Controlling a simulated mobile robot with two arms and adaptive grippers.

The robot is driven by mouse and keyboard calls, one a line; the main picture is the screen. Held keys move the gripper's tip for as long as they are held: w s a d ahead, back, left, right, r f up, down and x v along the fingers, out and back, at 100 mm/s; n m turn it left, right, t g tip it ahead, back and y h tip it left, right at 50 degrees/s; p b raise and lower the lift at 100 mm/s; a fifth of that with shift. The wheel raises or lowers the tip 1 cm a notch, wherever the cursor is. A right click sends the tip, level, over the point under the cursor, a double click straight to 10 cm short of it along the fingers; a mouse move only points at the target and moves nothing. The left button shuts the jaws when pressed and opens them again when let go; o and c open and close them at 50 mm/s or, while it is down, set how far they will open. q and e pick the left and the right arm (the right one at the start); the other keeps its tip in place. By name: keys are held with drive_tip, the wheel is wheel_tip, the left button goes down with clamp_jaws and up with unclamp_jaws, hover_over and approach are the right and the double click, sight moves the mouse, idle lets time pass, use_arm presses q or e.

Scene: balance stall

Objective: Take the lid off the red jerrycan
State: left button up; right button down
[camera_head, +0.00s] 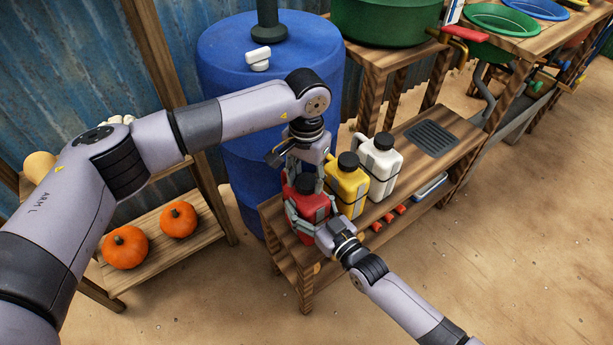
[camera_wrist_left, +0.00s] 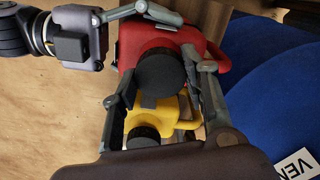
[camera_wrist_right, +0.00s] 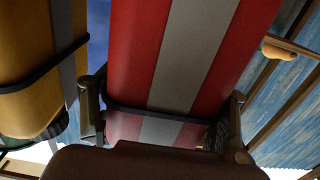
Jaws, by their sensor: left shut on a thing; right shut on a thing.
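The red jerrycan (camera_head: 306,208) stands upright at the left end of the wooden bench; it also shows in the left wrist view (camera_wrist_left: 210,42). Its round black lid (camera_head: 305,182) sits on its top and shows large in the left wrist view (camera_wrist_left: 160,74). My left gripper (camera_head: 306,174) comes from above with its fingers closed on either side of the lid. My right gripper (camera_head: 316,226) is shut around the lower body of the red jerrycan; in the right wrist view its fingers lie on both sides of the red wall (camera_wrist_right: 205,60). The lid's seat is mostly hidden.
A yellow jerrycan (camera_head: 346,186) stands close beside the red one, and a white jerrycan (camera_head: 381,164) stands beyond it. A blue barrel (camera_head: 230,75) rises behind. Small red items (camera_head: 389,217) lie along the front of the bench. Pumpkins (camera_head: 124,248) sit on a low shelf at left.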

use_arm(q)
drive_tip(key=c, duration=0.7)
drive_tip(key=shift+o, duration=0.2)
drive_tip(key=n, duration=0.5)
drive_tip(key=shift+d+n, duration=0.1)
drive_tip(key=shift+n, duration=0.3)
drive_tip(key=n, duration=0.3)
drive_tip(key=shift+n, duration=0.4)
drive_tip(key=n, duration=0.3)
drive_tip(key=shift+n, duration=0.4)
drive_tip(key=n, duration=0.3)
drive_tip(key=shift+r+n, duration=0.1)
drive_tip(key=shift+n, duration=0.3)
drive_tip(key=n, duration=0.7)
drive_tip(key=shift+n, duration=0.4)
drive_tip(key=n, duration=0.3)
drive_tip(key=shift+n, duration=0.4)
drive_tip(key=n, duration=0.7)
drive_tip(key=shift+n, duration=0.3)
drive_tip(key=n, duration=0.5)
drive_tip(key=shift+n, duration=0.4)
drive_tip(key=n, duration=0.5)
drive_tip(key=shift+n, duration=0.4)
drive_tip(key=n, duration=0.5)
drive_tip(key=shift+n, duration=0.4)
